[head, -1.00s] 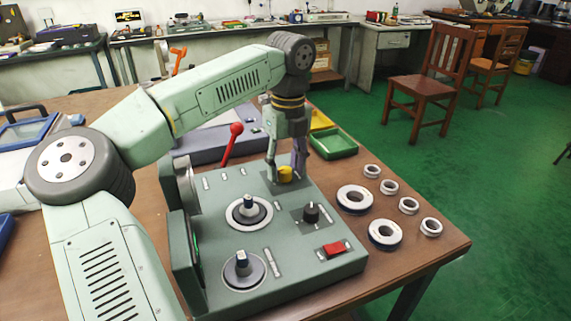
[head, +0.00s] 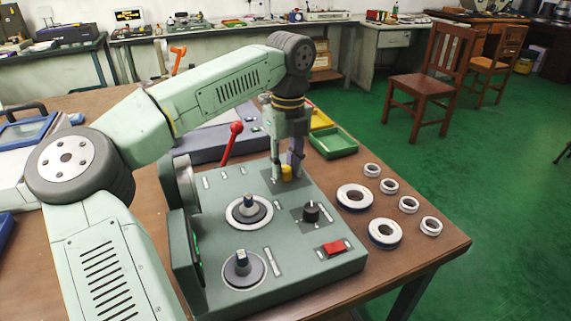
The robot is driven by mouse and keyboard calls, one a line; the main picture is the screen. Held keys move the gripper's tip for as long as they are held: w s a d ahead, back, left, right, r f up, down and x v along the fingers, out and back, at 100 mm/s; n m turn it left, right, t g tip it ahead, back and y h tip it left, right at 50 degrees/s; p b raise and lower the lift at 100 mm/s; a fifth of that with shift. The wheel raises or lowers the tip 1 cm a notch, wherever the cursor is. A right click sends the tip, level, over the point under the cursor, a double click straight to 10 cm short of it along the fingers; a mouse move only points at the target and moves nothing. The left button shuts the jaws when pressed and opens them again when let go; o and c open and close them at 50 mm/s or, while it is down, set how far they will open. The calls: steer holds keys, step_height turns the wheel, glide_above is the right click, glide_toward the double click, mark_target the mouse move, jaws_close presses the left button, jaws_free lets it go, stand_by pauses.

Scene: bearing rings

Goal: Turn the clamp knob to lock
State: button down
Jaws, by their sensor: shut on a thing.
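The yellow knob (head: 287,173), which I take as the clamp knob, stands on the far right part of the grey-green fixture panel (head: 212,278). My gripper (head: 286,175) points straight down over it, with its fingers shut on the knob's sides. The fingers hide part of the knob, and I cannot read its turn angle. A black knob (head: 311,211) with a pointer sits nearer on the same panel, apart from my gripper.
The panel also bears a red-balled lever (head: 236,128), two round posts (head: 249,211) (head: 242,268) and a red switch (head: 333,247). Several bearing rings (head: 385,233) lie on the table to the right. A green tray (head: 334,143) stands behind them.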

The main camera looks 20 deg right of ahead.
steer(key=shift+m, duration=0.4)
steer(key=m+p, duration=0.1)
steer(key=m, duration=0.3)
steer(key=shift+r, duration=0.1)
steer(key=m, duration=0.4)
steer(key=shift+m, duration=0.3)
steer(key=m+p, duration=0.1)
steer(key=m, duration=0.3)
steer(key=shift+m, duration=2.2)
steer(key=c, duration=1.3)
jaws_free()
